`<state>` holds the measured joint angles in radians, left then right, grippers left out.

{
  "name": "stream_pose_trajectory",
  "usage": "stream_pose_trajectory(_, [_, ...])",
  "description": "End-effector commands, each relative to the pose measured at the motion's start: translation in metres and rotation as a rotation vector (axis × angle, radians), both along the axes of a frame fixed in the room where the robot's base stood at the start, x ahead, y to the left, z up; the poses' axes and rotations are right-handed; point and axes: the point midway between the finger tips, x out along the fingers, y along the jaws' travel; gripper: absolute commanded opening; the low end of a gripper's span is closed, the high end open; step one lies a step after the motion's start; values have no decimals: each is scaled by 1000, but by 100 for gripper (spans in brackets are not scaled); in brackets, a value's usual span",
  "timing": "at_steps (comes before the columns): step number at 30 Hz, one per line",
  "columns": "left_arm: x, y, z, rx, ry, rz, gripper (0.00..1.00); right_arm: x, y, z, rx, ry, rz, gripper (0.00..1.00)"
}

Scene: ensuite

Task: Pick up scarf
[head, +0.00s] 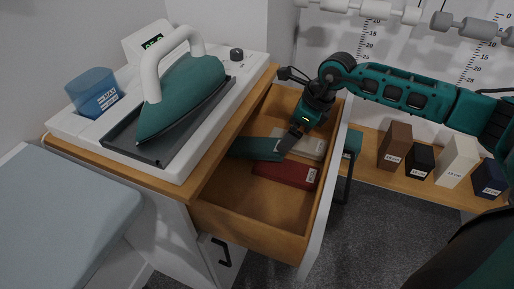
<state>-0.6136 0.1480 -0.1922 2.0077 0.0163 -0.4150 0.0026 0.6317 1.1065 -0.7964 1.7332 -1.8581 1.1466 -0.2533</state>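An open wooden drawer (235,219) holds several flat folded cloth-like items. One is teal (252,148), one dark red with a white label (283,175), and one pale grey with a label (311,146). I cannot tell from their looks which is the scarf. My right gripper (289,142) reaches down into the drawer from the right. Its tips are at the right end of the teal item, beside the pale grey one. The fingers are small and dark, so their opening and any contact are unclear. My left gripper is out of view.
A teal iron (187,98) stands on a white steam station (222,113) on the cabinet top, left of the drawer. A pale blue ironing board (60,220) is at lower left. Several labelled blocks, including a brown one (395,145), stand on a wooden shelf at right.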

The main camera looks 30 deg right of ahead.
Motion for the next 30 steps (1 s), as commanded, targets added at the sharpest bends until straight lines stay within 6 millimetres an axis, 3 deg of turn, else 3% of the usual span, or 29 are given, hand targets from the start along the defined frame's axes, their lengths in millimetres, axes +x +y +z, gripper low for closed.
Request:
stream_pose_trajectory(10, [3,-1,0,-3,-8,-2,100,10,17,-43,4,2,1,100])
stream_pose_trajectory(20, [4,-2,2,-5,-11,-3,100,12,18,-48,1,1,0,99])
stream_pose_trajectory(30, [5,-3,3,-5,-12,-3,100,12,18,-47,1,1,-1,66])
